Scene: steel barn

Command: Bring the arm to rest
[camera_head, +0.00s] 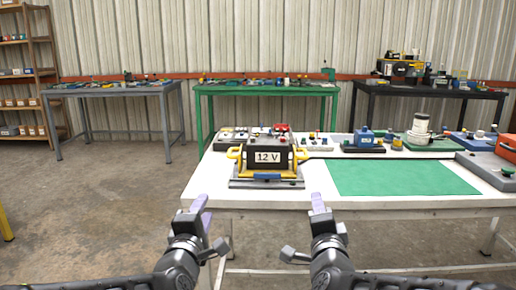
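My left gripper (200,208) and my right gripper (319,204) both show in the head view, low in the picture and side by side. Nothing shows between the fingers of either one. Their fingers overlap from this angle, so the gap between them is not clear. A black battery block marked 12 V (268,156) sits in a yellow-handled holder on the table, beyond the grippers and apart from them.
A green mat (400,178) lies on the right of the table. Small devices (365,138) line its back, and a grey-red case (490,165) stands at the right edge. Grey (110,91), green (265,89) and black (430,91) workbenches stand behind.

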